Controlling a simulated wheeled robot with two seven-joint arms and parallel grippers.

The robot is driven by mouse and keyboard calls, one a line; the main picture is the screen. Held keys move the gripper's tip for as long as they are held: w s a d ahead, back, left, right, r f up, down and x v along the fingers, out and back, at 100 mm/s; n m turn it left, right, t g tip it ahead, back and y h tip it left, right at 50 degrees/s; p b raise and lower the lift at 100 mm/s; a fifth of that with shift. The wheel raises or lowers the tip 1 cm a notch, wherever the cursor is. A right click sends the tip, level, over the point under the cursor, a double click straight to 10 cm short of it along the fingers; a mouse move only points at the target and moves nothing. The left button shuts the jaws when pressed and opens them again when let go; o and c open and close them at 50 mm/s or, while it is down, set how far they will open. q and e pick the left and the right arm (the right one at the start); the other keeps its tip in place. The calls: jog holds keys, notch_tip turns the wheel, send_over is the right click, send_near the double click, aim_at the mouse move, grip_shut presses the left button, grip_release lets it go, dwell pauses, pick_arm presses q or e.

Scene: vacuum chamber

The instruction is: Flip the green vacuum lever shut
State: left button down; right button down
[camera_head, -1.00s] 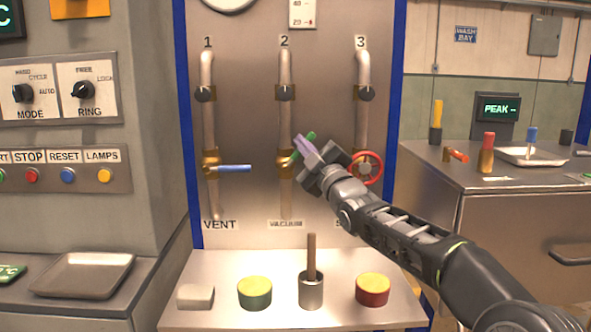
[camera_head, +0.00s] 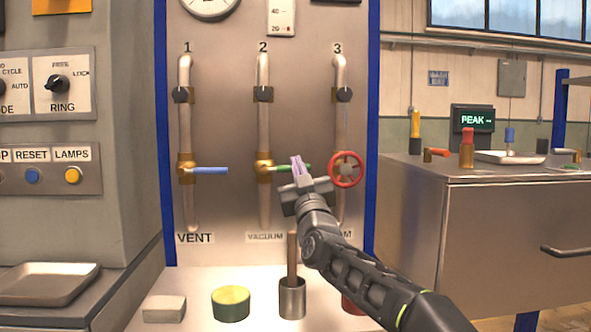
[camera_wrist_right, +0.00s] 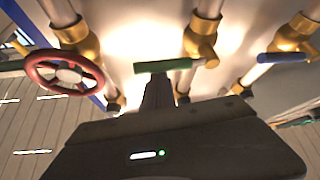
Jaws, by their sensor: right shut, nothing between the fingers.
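The green vacuum lever (camera_head: 284,167) sits on the brass valve (camera_head: 264,167) of pipe 2, above the VACUUM label. It points right, about level, crosswise to the pipe. It also shows in the right wrist view (camera_wrist_right: 166,66). My right gripper (camera_head: 298,165) is shut and empty, with its fingertips at the lever's outer end. In the wrist view the fingers come right up to the lever, seemingly touching it. Part of the lever is hidden behind the fingers in the head view. My left gripper is not in view.
A blue lever (camera_head: 210,171) on pipe 1 points right, level. A red handwheel (camera_head: 346,169) on pipe 3 is close to the right of my gripper. Below, the ledge holds a metal cup (camera_head: 292,302) with a rod and a green-sided round block (camera_head: 231,304).

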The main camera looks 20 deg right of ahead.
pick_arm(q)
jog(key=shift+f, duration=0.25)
pick_arm(e)
jog(key=shift+f, duration=0.45)
